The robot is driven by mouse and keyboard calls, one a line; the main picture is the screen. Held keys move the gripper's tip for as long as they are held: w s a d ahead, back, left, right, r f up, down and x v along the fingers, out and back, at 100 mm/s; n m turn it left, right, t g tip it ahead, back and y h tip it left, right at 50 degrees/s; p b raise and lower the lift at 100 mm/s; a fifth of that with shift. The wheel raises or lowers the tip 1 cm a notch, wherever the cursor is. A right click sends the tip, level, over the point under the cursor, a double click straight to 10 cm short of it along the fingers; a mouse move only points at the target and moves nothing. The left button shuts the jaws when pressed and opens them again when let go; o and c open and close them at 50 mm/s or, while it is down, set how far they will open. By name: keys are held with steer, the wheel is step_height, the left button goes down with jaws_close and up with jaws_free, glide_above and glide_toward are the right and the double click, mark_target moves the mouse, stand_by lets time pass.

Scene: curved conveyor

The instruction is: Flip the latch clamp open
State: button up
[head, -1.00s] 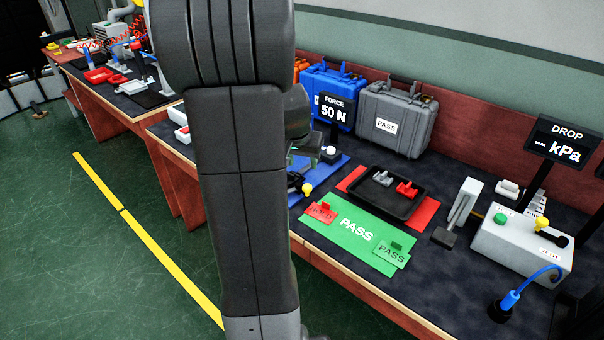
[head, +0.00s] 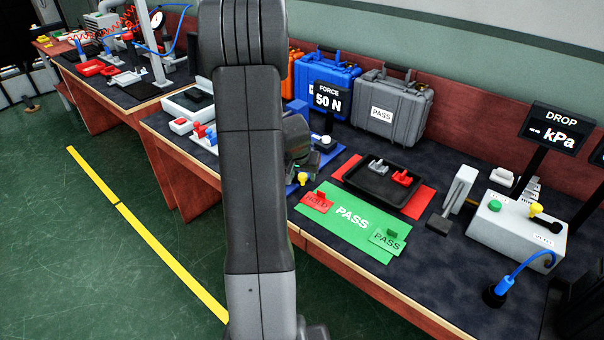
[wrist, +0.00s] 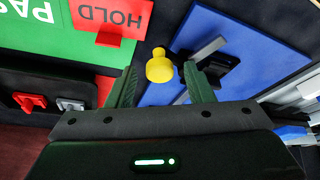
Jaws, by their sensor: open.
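The latch clamp shows in the wrist view as a yellow round knob (wrist: 160,68) beside a grey bar and a black base (wrist: 220,72) on a blue mat (wrist: 245,28). In the head view its yellow knob (head: 304,178) sits at the blue mat's front edge, and my arm hides the rest of the clamp. My gripper (wrist: 159,72) is open, with one dark green finger on each side of the knob in the wrist view. I cannot tell whether either finger touches it. In the head view my gripper (head: 298,164) is partly hidden behind my arm.
A green PASS mat (head: 352,218) with a red HOLD card (head: 317,202) lies right of the clamp. A black tray (head: 366,196) holds red and grey parts. The force display (head: 328,98) stands behind. A grey test box (head: 515,232) is farther right.

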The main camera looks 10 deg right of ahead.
steer(key=shift+c, duration=0.2)
steer(key=c, duration=0.9)
steer(key=shift+d+r+n+p, duration=0.2)
steer(key=shift+n+p, duration=0.1)
steer(key=shift+p, duration=0.4)
steer(key=shift+c, duration=0.2)
steer(key=shift+w+d+n+y+p, duration=0.2)
steer(key=shift+n+y+p, duration=0.3)
steer(key=shift+p, duration=0.75)
steer(key=shift+w+d+f+n+p, duration=0.1)
steer(key=shift+d+n+p, duration=0.2)
steer(key=shift+n, duration=0.3)
steer(key=shift+w+d+f+n+p, duration=0.1)
steer(key=shift+d+n+p, duration=0.1)
steer(key=shift+n+p, duration=0.3)
steer(key=shift+y, duration=0.3)
steer(key=o, duration=1)
